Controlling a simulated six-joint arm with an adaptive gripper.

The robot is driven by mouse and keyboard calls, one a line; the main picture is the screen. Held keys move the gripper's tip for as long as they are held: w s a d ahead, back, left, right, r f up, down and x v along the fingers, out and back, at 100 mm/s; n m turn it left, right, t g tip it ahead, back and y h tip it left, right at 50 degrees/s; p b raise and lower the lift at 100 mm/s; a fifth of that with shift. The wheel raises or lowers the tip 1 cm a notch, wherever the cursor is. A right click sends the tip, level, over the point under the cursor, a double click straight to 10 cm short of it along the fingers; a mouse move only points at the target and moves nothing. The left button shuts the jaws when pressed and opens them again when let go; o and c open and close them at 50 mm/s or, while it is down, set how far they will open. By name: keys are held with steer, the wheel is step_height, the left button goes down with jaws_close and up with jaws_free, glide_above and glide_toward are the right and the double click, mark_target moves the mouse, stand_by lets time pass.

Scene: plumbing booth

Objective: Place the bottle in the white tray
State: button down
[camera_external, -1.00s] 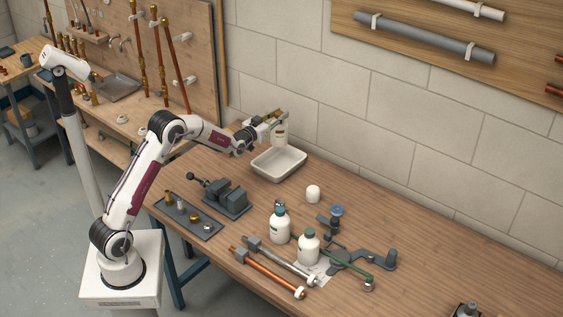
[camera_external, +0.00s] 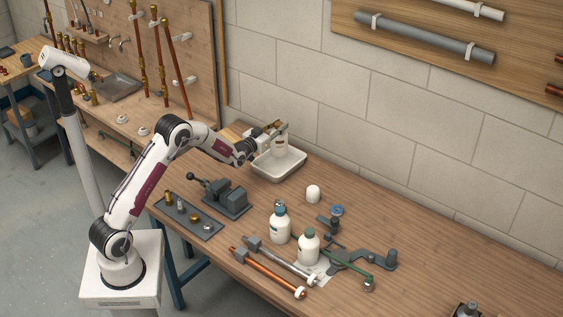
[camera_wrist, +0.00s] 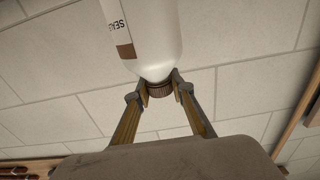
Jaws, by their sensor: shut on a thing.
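A white bottle (camera_external: 279,148) with a brown label patch is upright inside the white tray (camera_external: 297,164), which lies on the bench near the wall. In the wrist view my two fingers (camera_wrist: 160,90) close on the brown ribbed cap of the bottle (camera_wrist: 145,35). Whether the bottle's base touches the tray floor is hard to tell, since the near rim and its small size there leave it unclear.
A grey vise (camera_external: 226,198) and a dark parts mat (camera_external: 188,216) lie in front of the tray. Two more white bottles (camera_external: 280,224) (camera_external: 308,248), a white cap-like piece (camera_external: 313,193) and pipe tools stand to the right. The bench's right part is mostly clear.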

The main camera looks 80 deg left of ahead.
mark_target(273, 144)
steer(key=shift+f, duration=1.65)
steer(key=shift+f, duration=2.05)
steer(key=c, duration=1.7)
jaws_free()
steer(key=shift+f, duration=0.1)
steer(key=shift+r, duration=0.2)
steer(key=shift+v, duration=3.75)
